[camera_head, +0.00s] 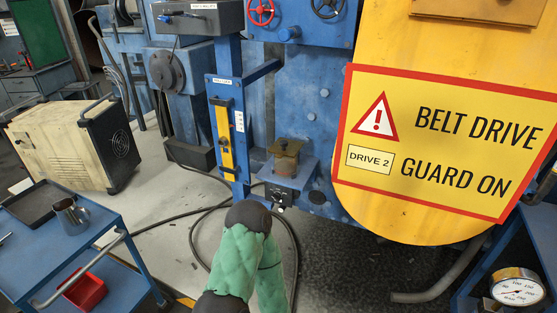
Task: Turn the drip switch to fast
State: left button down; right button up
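A small black switch box (279,194) with a pale lever or knob sits under a bracket on the blue machine, below a brownish oil cup (286,157). It looks like the drip switch. Its lettering and lever setting are too small to read. A green padded arm part of mine (238,258) with a dark joint rises from the bottom centre, its top just below and left of the switch box. I cannot tell which arm it is. No gripper fingers show in the view.
A yellow belt guard (420,225) with a warning sign fills the right. A blue post with a yellow gauge strip (224,138) stands left of the switch box. A cable (196,226) curves over the floor. A blue cart (50,262) stands at lower left.

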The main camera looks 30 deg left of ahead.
aim_at(276, 196)
jog(key=u, duration=0.95)
